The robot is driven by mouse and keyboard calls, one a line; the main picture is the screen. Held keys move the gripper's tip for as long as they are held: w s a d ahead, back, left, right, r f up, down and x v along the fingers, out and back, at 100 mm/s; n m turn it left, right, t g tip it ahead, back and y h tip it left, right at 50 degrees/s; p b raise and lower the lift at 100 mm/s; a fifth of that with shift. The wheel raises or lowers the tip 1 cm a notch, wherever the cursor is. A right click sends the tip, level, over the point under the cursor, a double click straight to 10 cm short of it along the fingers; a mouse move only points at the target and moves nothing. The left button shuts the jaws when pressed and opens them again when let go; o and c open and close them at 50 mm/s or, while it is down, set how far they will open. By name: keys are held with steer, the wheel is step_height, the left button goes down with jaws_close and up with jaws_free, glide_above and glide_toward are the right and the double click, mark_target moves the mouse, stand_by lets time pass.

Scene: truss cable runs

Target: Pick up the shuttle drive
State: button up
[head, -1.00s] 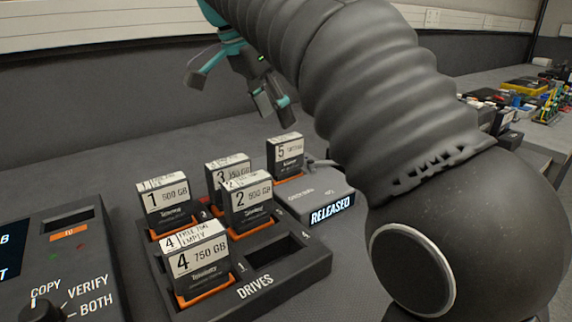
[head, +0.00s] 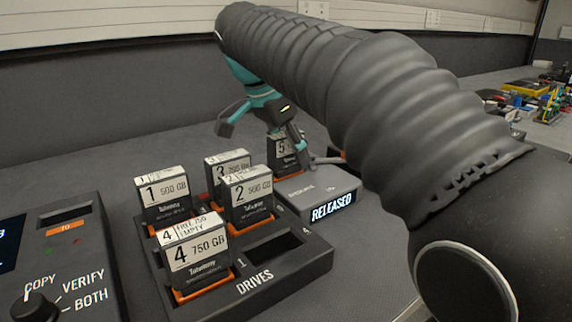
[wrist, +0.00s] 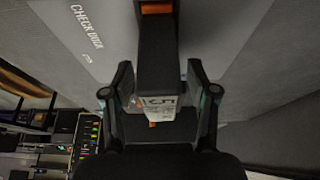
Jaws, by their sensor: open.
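Drive 5 (head: 280,150), a dark block with a white label, stands upright behind the tray and beside the grey dock; its smaller label print is too small to read, so I cannot confirm it is the shuttle drive. My gripper (head: 264,134) is open above it and partly hides it in the head view. In the wrist view, the label reading 5 (wrist: 160,106) lies between the open fingers of my gripper (wrist: 158,92), with gaps on both sides. I cannot tell whether a finger touches it.
The drives tray (head: 290,275) holds upright drives 1 (head: 164,192), 2 (head: 248,192), 3 (head: 226,160) and 4 (head: 193,250), with an empty slot at its right. The check dock (head: 318,190) displays RELEASED. A copy unit (head: 60,255) stands at left.

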jaws_close()
steer(key=shift+r, duration=0.2)
